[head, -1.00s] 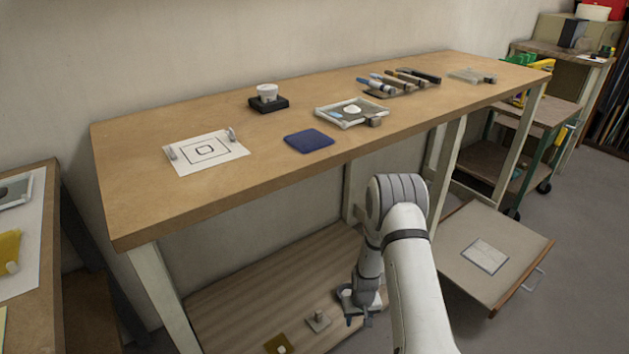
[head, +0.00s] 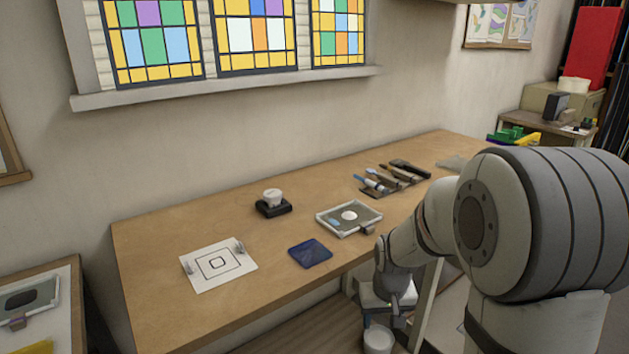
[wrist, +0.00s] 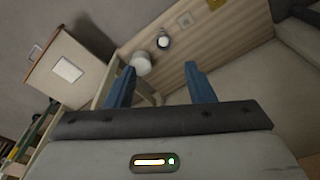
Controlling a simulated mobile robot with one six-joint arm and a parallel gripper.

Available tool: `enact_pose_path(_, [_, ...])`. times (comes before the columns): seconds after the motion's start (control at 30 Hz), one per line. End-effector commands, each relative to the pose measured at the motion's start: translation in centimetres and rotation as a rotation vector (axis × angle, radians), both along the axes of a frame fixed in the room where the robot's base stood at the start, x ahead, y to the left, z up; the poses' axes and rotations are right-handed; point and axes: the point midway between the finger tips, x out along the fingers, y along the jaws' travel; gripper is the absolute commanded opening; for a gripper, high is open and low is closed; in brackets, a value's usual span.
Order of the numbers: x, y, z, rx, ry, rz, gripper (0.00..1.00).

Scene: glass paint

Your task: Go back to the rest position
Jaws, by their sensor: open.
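My gripper (wrist: 159,68) is open in the wrist view, with two blue fingers spread apart and nothing between them. In the head view my gripper (head: 388,303) hangs just in front of the bench's front edge, and its fingers are small and partly unclear. My arm is folded at the right and covers the right end of the workbench (head: 150,260).
On the bench are a paper sheet (head: 195,268), blue cloth (head: 310,253), framed pane (head: 330,222), white cup on a black base (head: 272,203) and several tools (head: 395,178). Below stands a white container (head: 378,341). An open drawer (wrist: 85,62) holds a pale sheet (wrist: 68,70).

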Motion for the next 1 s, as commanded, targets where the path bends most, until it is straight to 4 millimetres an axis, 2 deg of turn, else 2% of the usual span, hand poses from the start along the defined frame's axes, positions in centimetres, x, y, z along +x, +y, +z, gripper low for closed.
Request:
enact_pose_path(0.03, [-1.3,-0.1,4.1,0.0,-0.016,-0.004,0.48])
enact_pose_path(0.1, [-3.2,-0.1,7.5,0.001,-0.026,-0.01,0.48])
enact_pose_path(0.3, [-9.1,-0.3,16.1,0.003,-0.057,-0.028,0.48])
enact_pose_path(0.43, [-12.8,-0.4,20.2,0.004,-0.073,-0.039,0.48])
enact_pose_path(0.53, [-15.1,-0.4,22.3,0.006,-0.082,-0.045,0.48])
enact_pose_path(0.7, [-17.3,-0.3,23.7,0.006,-0.089,-0.051,0.48])
enact_pose_path(1.0, [-17.6,-0.3,23.7,0.006,-0.089,-0.052,0.48])
